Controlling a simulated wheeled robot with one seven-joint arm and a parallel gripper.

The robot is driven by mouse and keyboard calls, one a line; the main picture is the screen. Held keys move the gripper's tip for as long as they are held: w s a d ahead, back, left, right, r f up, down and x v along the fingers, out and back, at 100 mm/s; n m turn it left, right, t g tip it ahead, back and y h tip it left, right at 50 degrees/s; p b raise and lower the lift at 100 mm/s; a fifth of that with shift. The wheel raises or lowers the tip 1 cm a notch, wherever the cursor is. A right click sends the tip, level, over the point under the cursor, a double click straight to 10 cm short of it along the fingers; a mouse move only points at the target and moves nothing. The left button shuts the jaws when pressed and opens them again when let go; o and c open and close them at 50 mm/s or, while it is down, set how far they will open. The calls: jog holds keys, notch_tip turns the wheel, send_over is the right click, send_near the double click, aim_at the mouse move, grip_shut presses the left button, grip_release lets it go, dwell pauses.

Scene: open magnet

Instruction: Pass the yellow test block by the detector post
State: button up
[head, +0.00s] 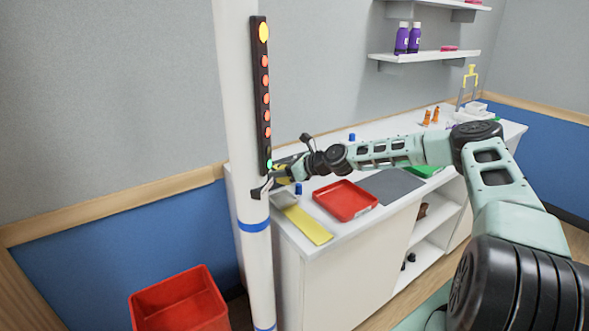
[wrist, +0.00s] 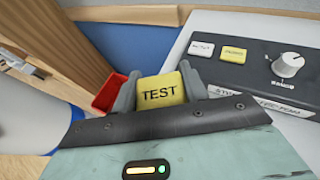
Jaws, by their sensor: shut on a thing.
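The yellow test block (wrist: 160,91), marked TEST, is held between the two grey fingers of my gripper (wrist: 160,86) in the wrist view. The detector post (head: 241,110) is a white upright pole in the head view, with a dark light bar (head: 261,95) on it. The bar shows a yellow light at the top, several orange-red ones below and a green one at the bottom. In the head view my gripper is close to the post, near the bottom of the bar; its fingers and the block are hard to make out there.
A white counter (head: 310,240) holds a red tray (head: 345,200), a grey mat (head: 391,186) and a yellow strip (head: 308,225). A red bin (head: 180,302) stands left of the post. The wrist view shows a control box (wrist: 270,68) with buttons and a knob.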

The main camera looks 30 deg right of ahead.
jog(key=s+p, duration=0.5)
jog(key=s, duration=1.1)
jog(key=shift+s+d, duration=0.3)
jog(key=shift+s, duration=0.1)
dwell(0.5)
dwell(1.4)
